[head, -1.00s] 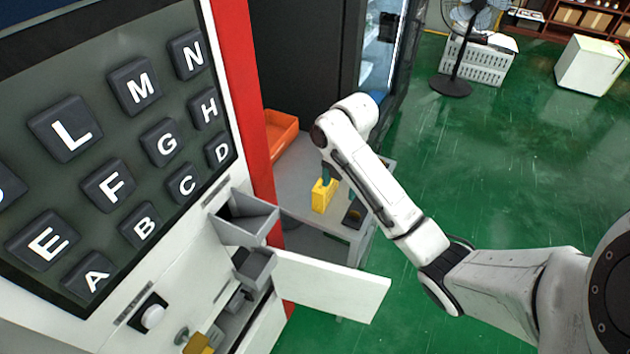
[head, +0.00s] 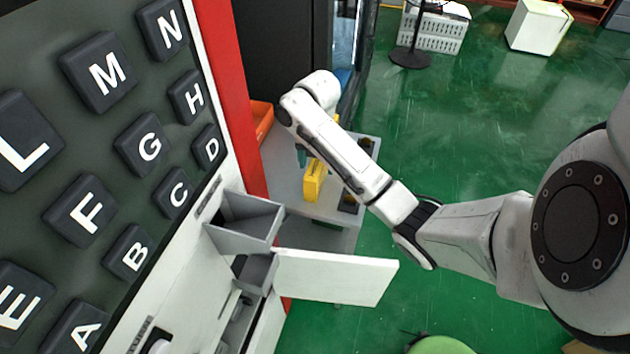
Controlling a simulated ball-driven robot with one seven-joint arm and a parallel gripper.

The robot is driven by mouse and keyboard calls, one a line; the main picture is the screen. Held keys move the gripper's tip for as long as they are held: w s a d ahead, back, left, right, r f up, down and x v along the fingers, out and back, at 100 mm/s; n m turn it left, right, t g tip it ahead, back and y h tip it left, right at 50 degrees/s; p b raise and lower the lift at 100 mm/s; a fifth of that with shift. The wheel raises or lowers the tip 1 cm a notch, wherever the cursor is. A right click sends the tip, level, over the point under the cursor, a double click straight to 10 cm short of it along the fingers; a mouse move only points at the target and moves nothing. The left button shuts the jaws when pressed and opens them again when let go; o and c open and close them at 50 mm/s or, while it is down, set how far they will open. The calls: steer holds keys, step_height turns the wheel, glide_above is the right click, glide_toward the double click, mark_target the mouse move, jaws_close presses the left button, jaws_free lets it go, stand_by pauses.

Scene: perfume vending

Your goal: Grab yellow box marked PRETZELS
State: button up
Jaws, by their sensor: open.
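A yellow box (head: 314,182) stands upright on a grey table beyond the vending machine's red edge. No marking on it is legible at this size. My gripper (head: 303,158) is at the upper left of the box, under the end of my arm. Only a small dark green part of it shows; my arm hides the rest. I cannot tell whether its fingers touch the box.
The grey table (head: 285,180) also holds an orange bin (head: 262,120) and a dark item (head: 350,202). The vending machine (head: 75,110) with lettered buttons fills the left. Its grey drawer (head: 245,222) and white door (head: 335,275) stick out.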

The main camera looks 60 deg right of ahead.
steer(key=shift+w+f+p, duration=0.2)
steer(key=shift+f+p, duration=0.3)
steer(key=shift+f, duration=2.3)
steer(key=c, duration=1.1)
steer(key=shift+r, duration=0.1)
